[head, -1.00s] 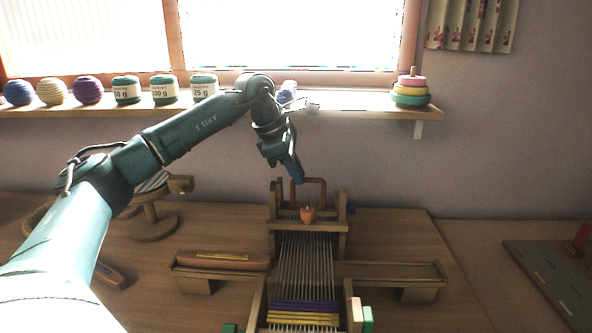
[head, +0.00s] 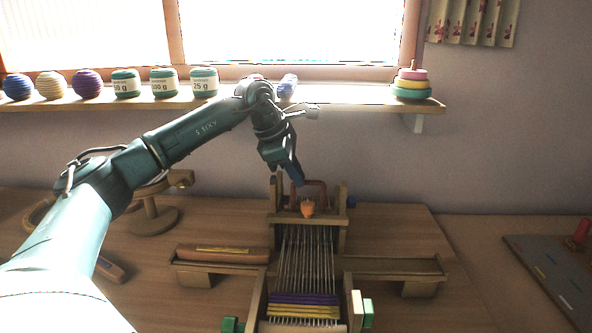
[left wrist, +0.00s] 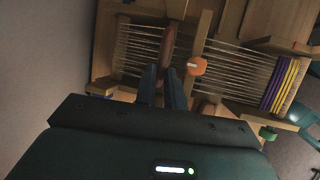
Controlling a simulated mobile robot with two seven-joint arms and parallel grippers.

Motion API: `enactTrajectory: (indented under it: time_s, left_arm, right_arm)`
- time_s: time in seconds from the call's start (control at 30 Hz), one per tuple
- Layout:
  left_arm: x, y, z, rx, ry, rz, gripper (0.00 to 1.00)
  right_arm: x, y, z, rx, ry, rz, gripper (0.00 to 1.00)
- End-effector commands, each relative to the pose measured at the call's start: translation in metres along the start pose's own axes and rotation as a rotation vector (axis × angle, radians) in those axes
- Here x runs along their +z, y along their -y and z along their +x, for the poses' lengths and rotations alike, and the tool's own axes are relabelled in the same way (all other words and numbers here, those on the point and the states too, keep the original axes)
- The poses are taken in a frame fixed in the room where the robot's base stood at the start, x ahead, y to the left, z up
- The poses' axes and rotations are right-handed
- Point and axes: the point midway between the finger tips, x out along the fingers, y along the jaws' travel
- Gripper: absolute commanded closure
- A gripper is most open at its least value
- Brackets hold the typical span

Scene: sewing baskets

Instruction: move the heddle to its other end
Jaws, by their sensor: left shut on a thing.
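The loom (head: 342,228) stands on the table in the head view, with pale warp threads (head: 306,262) running toward me. The heddle (head: 323,189) shows as a reddish-brown arch at the loom's far end, behind the far crossbeam. My left gripper (head: 298,182) is at the top of this arch. In the left wrist view the gripper's fingers (left wrist: 163,88) are shut on the heddle's reddish-brown bar (left wrist: 169,45), which lies across the threads. The finger contact is partly hidden in the head view. My right gripper is not in view.
An orange knob (head: 307,209) sits on the crossbeam close to the heddle. Purple and yellow weaving (head: 303,304) lies at the near end. A side rail with a wooden shuttle (head: 222,254) is left; an empty rail (head: 395,269) is right. A shelf (head: 350,103) with yarn runs behind.

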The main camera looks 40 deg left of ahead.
Motion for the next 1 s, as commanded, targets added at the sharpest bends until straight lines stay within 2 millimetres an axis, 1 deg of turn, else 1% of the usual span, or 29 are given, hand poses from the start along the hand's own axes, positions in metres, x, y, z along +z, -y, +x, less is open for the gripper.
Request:
enactTrajectory:
  time_s: [0.03, 0.07, 0.3, 0.53, 0.63, 0.77, 1.0]
  left_arm:
    - [-0.002, 0.003, 0.004, -0.010, -0.008, 0.001, 1.00]
    - [-0.002, 0.003, 0.004, -0.011, -0.008, 0.001, 0.88]
    - [-0.001, 0.002, 0.003, -0.008, -0.006, 0.000, 0.68]
    - [-0.001, 0.001, 0.002, -0.006, -0.005, 0.000, 0.67]
    - [-0.001, 0.001, -0.003, -0.005, -0.004, 0.000, 0.67]
    - [-0.001, 0.000, -0.021, -0.003, -0.003, -0.001, 0.67]
    - [0.000, 0.000, -0.076, -0.004, -0.003, 0.000, 0.67]
  right_arm:
    - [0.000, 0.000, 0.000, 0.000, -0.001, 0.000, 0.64]
    - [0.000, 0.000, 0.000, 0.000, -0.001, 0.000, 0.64]
    - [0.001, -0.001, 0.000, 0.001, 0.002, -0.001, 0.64]
    - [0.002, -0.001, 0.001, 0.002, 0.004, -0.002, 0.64]
    - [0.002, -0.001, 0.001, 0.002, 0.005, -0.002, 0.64]
    - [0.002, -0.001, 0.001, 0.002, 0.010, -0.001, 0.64]
    - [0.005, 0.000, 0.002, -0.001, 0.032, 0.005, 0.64]
